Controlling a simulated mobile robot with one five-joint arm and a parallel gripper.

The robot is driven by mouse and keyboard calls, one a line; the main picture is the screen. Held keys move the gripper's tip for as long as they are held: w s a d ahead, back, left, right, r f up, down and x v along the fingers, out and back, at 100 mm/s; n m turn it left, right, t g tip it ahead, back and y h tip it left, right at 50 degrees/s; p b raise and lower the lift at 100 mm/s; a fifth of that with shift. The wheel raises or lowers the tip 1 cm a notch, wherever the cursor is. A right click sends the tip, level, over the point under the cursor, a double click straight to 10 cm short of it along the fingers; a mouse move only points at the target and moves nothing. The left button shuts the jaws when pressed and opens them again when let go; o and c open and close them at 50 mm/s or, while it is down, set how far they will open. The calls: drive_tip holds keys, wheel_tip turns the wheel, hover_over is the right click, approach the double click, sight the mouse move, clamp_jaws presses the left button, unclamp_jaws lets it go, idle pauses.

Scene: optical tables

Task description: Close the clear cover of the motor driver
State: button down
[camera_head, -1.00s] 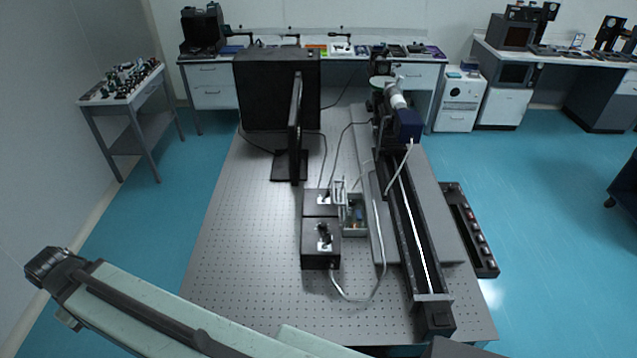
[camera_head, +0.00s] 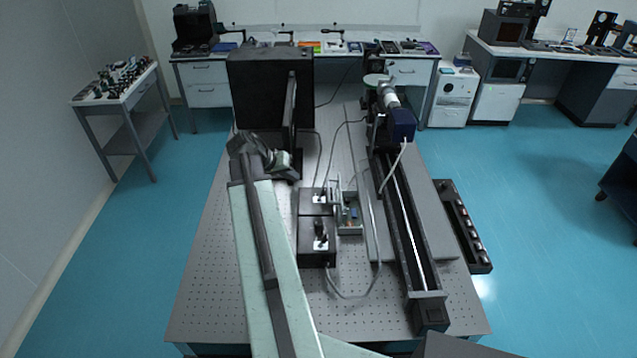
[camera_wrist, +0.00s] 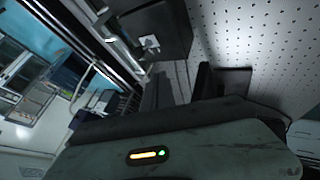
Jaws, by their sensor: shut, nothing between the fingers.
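The motor driver (camera_head: 349,217) is a small open grey box with a circuit board inside. It stands on the perforated table, right of two black boxes. A thin upright frame at its left side (camera_head: 335,188) looks like the raised clear cover; its exact tilt is hard to tell. My gripper (camera_head: 289,172) is at the end of my arm, left of the driver and apart from it, close to the upright dark panel. It is shut and empty; its fingertips are hard to make out. In the wrist view, a black box with a white switch plate (camera_wrist: 150,42) shows; the driver's cover is not clear there.
The two black boxes (camera_head: 317,238) stand between my arm and the driver. A dark upright panel (camera_head: 292,110) and a large black box (camera_head: 250,85) are behind. A long black rail (camera_head: 405,225) and loose cables are at right. The table's left side (camera_head: 205,270) is clear.

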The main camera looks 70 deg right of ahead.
drive_tip(key=b+x, duration=0.4)
drive_tip(key=x, duration=0.1)
drive_tip(key=b+x, duration=0.4)
drive_tip(key=x, duration=0.1)
drive_tip(key=shift+w+f+b, duration=0.1)
drive_tip(key=shift+f+b, duration=0.25)
drive_tip(key=shift+f, duration=0.15)
drive_tip(key=s, duration=0.1)
drive_tip(key=s+d+r+p, duration=0.1)
drive_tip(key=s, duration=0.1)
drive_tip(key=shift+s+r, duration=0.15)
drive_tip(key=shift+r, duration=0.05)
drive_tip(key=shift+s+d, duration=0.2)
